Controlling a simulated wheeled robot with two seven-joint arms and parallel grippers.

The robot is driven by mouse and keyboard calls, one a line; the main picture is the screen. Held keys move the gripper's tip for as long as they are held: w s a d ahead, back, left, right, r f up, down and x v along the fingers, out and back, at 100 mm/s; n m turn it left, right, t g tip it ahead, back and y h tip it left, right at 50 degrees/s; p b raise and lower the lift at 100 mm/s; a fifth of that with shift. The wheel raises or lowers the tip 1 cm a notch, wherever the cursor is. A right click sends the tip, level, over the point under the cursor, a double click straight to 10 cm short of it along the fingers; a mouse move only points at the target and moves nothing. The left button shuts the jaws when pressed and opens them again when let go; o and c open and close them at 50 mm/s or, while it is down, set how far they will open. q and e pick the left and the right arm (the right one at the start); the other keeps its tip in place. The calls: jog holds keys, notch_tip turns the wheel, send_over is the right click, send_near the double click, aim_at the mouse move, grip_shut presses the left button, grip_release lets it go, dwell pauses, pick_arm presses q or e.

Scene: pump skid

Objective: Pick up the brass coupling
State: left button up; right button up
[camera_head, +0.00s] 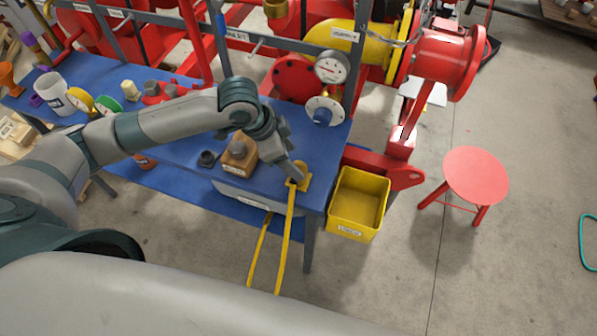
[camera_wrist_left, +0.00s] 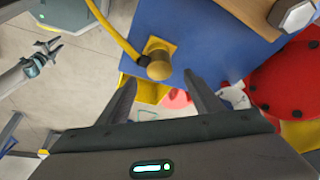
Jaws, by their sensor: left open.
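The brass coupling (camera_wrist_left: 158,64) is a short round golden piece on a yellow square base at the blue table's corner. It also shows in the head view (camera_head: 302,172), partly hidden by my gripper. A yellow hose or strap (camera_wrist_left: 112,32) runs to its base and hangs off the table edge. My left gripper (camera_head: 293,172) is over this corner. In the left wrist view its fingers (camera_wrist_left: 160,82) are spread and empty, with the coupling just beyond the gap between the tips. My right gripper (camera_wrist_left: 46,50) is small at the far left of that view, away from the coupling.
A wooden block with a grey hex piece (camera_head: 239,154) stands left of the gripper. Red flanges and a gauge (camera_head: 331,67) rise behind. A yellow bin (camera_head: 358,200) and a red stool (camera_head: 475,175) are on the floor at right. Mugs and fittings crowd the table's left.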

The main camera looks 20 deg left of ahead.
aim_at(299, 167)
pick_arm(q)
jog(key=shift+w+d+f, duration=0.1)
jog(key=shift+d+f, duration=0.05)
jog(key=shift+f, duration=0.3)
jog(key=shift+d+f+p, duration=0.2)
jog(key=shift+f+p, duration=0.25)
jog(key=shift+p, duration=0.1)
jog(key=p+x, duration=0.1)
jog(key=x, duration=0.2)
jog(key=shift+w+d+f+p, duration=0.15)
jog(key=shift+f+p, duration=0.2)
jog(key=shift+f, duration=0.25)
jog(key=c, duration=1.3)
